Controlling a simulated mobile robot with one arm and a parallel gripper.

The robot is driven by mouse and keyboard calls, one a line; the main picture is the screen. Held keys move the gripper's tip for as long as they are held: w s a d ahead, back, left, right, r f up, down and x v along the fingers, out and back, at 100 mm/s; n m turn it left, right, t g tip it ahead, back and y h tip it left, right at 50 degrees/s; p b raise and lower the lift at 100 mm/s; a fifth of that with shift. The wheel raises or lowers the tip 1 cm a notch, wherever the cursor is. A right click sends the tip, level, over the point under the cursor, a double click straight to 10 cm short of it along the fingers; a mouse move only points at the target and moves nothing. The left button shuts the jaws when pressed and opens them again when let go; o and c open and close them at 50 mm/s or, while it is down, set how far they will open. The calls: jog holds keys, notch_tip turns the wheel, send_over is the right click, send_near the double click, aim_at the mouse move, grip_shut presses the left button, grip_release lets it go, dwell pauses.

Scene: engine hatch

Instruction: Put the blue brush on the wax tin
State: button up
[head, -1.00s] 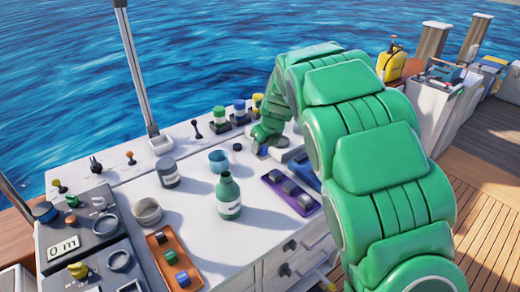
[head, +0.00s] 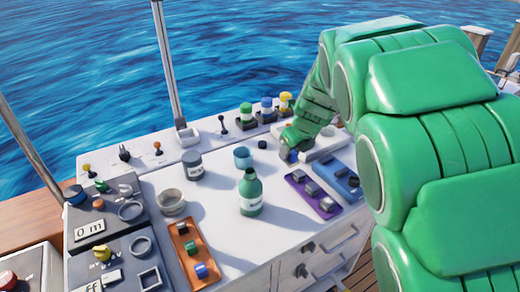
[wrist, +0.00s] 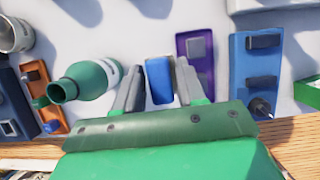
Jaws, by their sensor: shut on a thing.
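My gripper (wrist: 158,85) is shut on the blue brush (wrist: 159,80), which shows as a blue block between the two grey fingers in the wrist view. In the head view my gripper (head: 290,152) is over the far right part of the white top, and the brush is hidden there. A grey tin with a white label (head: 193,166) stands upright left of my gripper, beyond the green bottle. It looks like the wax tin, but its lettering is too small to read surely.
A green bottle (head: 250,193) stands mid-top, with a blue cup (head: 243,158) behind it. An open grey tin (head: 171,203) stands at left. Orange (head: 183,232), purple (head: 299,181) and blue (head: 335,169) trays lie near the front. Free room surrounds the labelled tin.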

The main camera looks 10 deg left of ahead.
jog(key=s+a+r+n+g, duration=0.1)
jog(key=s+a+r+n, duration=0.2)
jog(key=a, duration=0.5)
jog(key=s+a+r+n+g+y, duration=0.1)
jog(key=s+a+r+n, duration=0.25)
jog(key=a, duration=0.45)
jog(key=s+a+r+n+g, duration=0.15)
jog(key=s+a, duration=0.25)
jog(key=a, duration=0.4)
send_near(186, 155)
jog(key=shift+s+a+f+n, duration=0.15)
jog(key=shift+a+f+n, duration=0.25)
jog(key=shift+a+f, duration=0.4)
jog(key=shift+f, duration=1.45)
jog(key=o, duration=1.1)
jog(key=shift+f, duration=0.1)
jog(key=shift+c, duration=0.2)
jog(key=v, duration=1.2)
jog(key=shift+s+r, duration=0.2)
